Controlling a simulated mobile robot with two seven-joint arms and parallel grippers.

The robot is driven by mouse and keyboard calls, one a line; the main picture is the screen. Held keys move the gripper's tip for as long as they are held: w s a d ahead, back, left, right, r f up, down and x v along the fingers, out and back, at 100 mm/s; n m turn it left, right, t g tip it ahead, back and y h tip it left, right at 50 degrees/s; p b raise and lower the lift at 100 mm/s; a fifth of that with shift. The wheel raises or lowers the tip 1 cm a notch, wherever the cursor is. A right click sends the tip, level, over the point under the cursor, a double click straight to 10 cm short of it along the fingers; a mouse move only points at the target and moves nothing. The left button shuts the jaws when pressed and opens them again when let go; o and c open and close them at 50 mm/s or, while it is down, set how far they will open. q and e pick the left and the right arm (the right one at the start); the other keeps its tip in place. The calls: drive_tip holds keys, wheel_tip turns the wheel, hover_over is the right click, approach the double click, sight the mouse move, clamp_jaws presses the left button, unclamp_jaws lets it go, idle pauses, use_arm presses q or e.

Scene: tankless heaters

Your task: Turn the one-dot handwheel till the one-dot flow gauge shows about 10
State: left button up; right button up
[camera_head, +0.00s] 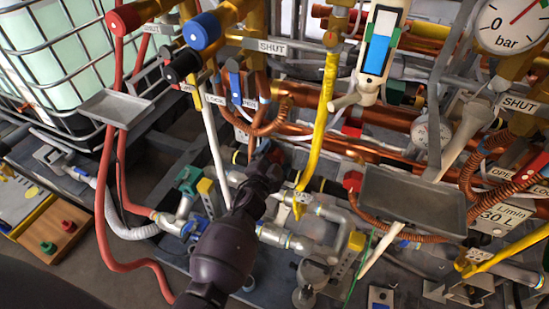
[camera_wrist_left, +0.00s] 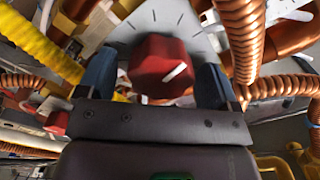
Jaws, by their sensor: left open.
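A red knob (camera_wrist_left: 160,65) with a white pointer line sits in front of a grey marked dial plate (camera_wrist_left: 177,20) in the left wrist view. My left gripper (camera_wrist_left: 155,88) is open, with one blue finger on each side of the knob and gaps between. In the head view my left gripper (camera_head: 268,163) reaches in low among the pipes, and its fingers are mostly hidden. A flow gauge marked 30 L/min (camera_head: 494,219) shows partly at the right; its needle is hidden. I cannot make out a one-dot mark on the knob or gauge. My right gripper is not in view.
Copper pipes (camera_head: 376,117) and a yellow hose (camera_head: 326,115) crowd the space around my arm. A grey tray (camera_head: 412,198) stands to the right, and a smaller tray (camera_head: 116,107) to the left. A bar gauge (camera_head: 513,24) is at top right.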

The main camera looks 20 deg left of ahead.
use_arm(q)
drive_tip(key=c, duration=0.9)
drive_tip(key=shift+r+n+p, duration=0.2)
drive_tip(key=shift+n+p, duration=0.25)
drive_tip(key=shift+n, duration=0.75)
drive_tip(key=shift+c, duration=0.2)
drive_tip(key=shift+n, duration=0.8)
drive_tip(key=shift+f+n+p, duration=0.15)
drive_tip(key=shift+n+p, duration=0.2)
drive_tip(key=shift+n, duration=0.05)
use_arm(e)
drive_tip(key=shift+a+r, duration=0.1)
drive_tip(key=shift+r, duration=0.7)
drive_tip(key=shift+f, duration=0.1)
use_arm(q)
drive_tip(key=o, duration=0.9)
drive_tip(key=shift+o, duration=0.2)
drive_tip(key=shift+a, duration=0.1)
